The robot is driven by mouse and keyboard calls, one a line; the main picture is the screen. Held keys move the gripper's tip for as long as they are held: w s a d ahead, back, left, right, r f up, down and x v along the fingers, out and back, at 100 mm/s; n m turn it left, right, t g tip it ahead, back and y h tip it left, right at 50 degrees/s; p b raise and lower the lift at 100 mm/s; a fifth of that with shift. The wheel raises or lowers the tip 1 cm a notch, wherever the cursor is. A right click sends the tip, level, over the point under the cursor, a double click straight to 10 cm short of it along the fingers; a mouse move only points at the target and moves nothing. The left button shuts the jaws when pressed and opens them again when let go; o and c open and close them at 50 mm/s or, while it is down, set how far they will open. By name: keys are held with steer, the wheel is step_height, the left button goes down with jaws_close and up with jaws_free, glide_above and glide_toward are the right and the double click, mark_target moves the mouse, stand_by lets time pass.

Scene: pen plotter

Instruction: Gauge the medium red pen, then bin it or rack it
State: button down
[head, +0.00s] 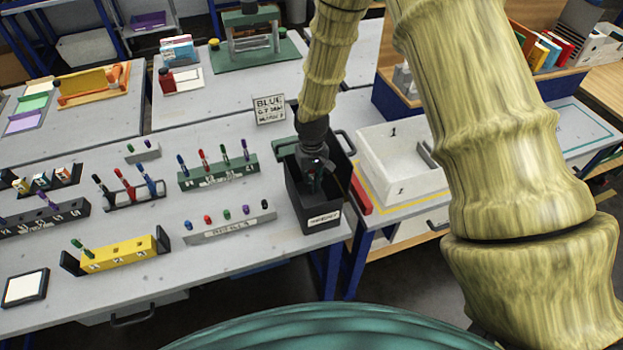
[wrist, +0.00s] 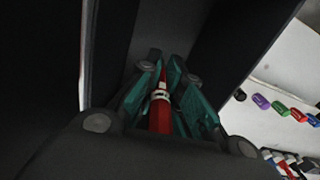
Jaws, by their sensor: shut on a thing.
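My gripper (head: 316,180) reaches down into the black bin (head: 303,212) at the right end of the table. In the wrist view my gripper (wrist: 158,85) is shut on a red pen (wrist: 160,115) with a pale band, held between its green fingers. Dark bin walls surround it there. The pen is hidden in the head view. The yellow gauge block (head: 118,254) with dark end plates stands at the front left, with a green pen upright in it. The green rack (head: 218,178) holds several upright pens.
A grey cap holder (head: 230,229) lies left of the bin. An open stand (head: 137,198) with pens and a dark rack (head: 40,221) stand further left. A sign card (head: 269,109) stands behind the bin. A white tray (head: 390,165) is to its right.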

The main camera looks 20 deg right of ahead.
steer(key=c, duration=1.5)
jaws_free()
step_height(320, 180, up, 12)
